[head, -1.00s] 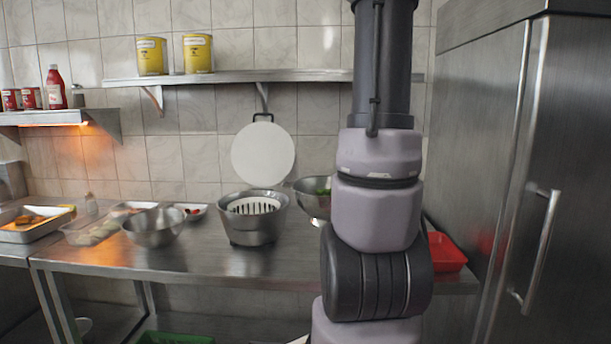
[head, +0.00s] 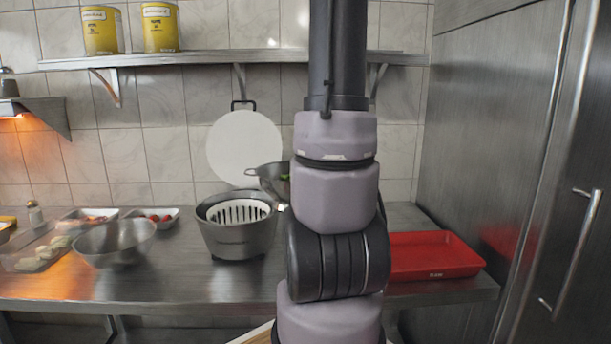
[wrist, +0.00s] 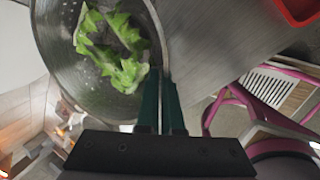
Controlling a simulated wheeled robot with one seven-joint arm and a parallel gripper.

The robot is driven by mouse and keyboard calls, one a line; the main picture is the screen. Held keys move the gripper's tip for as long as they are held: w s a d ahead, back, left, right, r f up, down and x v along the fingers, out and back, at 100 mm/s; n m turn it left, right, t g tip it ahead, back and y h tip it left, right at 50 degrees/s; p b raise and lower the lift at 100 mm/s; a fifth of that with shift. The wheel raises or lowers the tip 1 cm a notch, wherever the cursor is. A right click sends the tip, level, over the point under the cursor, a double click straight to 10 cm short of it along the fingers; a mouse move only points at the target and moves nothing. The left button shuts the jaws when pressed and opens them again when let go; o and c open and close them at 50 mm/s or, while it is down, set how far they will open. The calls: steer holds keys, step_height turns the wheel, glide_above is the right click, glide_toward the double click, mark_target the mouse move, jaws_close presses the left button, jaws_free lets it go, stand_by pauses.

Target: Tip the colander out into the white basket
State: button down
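The metal colander (head: 268,178) with green leaves in it shows partly behind my arm in the head view. In the wrist view the colander (wrist: 70,75) fills the upper left, and torn leaves (wrist: 112,50) lie inside it. My gripper (wrist: 161,88) has its dark green fingers close together on the colander's rim. The head view hides the gripper behind my arm. The white slotted basket (head: 238,212) sits inside a grey metal pot (head: 240,240) on the counter, in front and left of the colander in the head view.
A steel bowl (head: 115,243) stands left of the pot on the counter (head: 180,280), with small food trays (head: 152,214) behind it. A red tray (head: 432,255) lies to the right. A shelf (head: 210,58) with yellow cans runs above. A steel cabinet (head: 490,130) borders the right.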

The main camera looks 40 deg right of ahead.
steer(key=shift+w+r, duration=0.1)
steer(key=shift+w, duration=0.2)
steer(key=shift+w+a+r+h, duration=0.15)
steer(key=shift+r+h, duration=0.25)
steer(key=shift+r, duration=0.3)
steer(key=w+a+r+n+g+h, duration=0.2)
steer(key=w+a+r+g+h, duration=0.3)
steer(key=r+h, duration=0.4)
steer(key=w+a+f+n+g+h, duration=0.1)
steer(key=w+a+f+h, duration=0.2)
steer(key=a, duration=0.5)
steer(key=w+a+f+n+g+h, duration=0.2)
steer(key=w+a+h, duration=0.4)
steer(key=a, duration=0.2)
steer(key=w+a+f+n+g+h, duration=0.1)
steer(key=w+a+f+g+h, duration=0.1)
steer(key=w+a+h, duration=0.3)
steer(key=shift+w+a+f+n, duration=0.3)
steer(key=shift+a+f, duration=0.5)
steer(key=shift+a, duration=0.7)
steer(key=shift+d+r, duration=0.1)
